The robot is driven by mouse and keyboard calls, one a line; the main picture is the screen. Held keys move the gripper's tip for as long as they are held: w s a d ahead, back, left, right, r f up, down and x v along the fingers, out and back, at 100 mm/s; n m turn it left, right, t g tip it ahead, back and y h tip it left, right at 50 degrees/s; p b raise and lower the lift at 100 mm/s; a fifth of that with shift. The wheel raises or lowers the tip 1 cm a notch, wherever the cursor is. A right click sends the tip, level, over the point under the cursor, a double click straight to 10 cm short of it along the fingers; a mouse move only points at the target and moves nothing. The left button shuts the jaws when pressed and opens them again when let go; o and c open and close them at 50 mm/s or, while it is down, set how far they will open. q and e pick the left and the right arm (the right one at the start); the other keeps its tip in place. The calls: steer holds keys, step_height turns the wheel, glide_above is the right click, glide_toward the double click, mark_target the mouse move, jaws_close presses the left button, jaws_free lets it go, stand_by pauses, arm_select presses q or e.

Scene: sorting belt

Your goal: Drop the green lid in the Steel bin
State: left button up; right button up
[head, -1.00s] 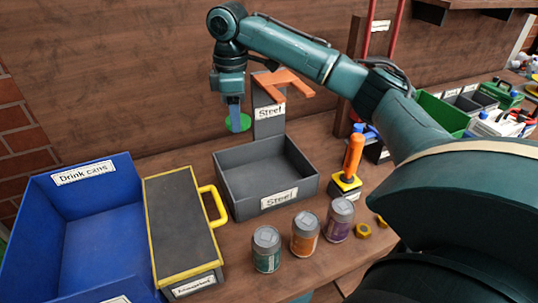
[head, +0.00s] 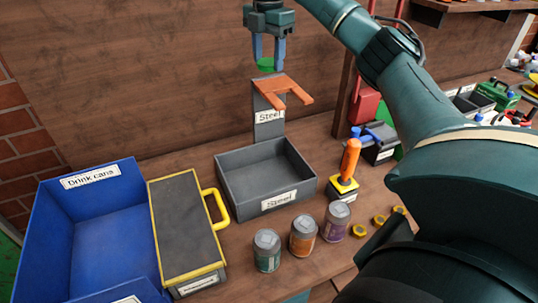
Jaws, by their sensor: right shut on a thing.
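The green lid (head: 266,63) is a small green disc between the blue fingers of my right gripper (head: 267,56). The gripper is shut on it and holds it high, in front of the wooden back wall and above the orange forked piece. The Steel bin (head: 224,188) is a grey open box with a "Steel" label on its front. It looks empty and stands below the gripper, nearer to me. My left gripper is not in view.
A grey post (head: 268,128) with a "Steel" label and an orange fork (head: 285,91) stands behind the bin. A blue Drink cans bin (head: 45,240) and a yellow-edged box (head: 185,225) are on the left. Several cans, including an orange one (head: 303,236), stand in front, beside an orange-handled tool (head: 350,160).

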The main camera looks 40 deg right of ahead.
mark_target(268, 62)
steer(key=shift+f, duration=1.85)
steer(key=o, duration=1.1)
steer(key=shift+c, duration=0.2)
steer(key=shift+r, duration=0.1)
step_height(268, 62, up, 13)
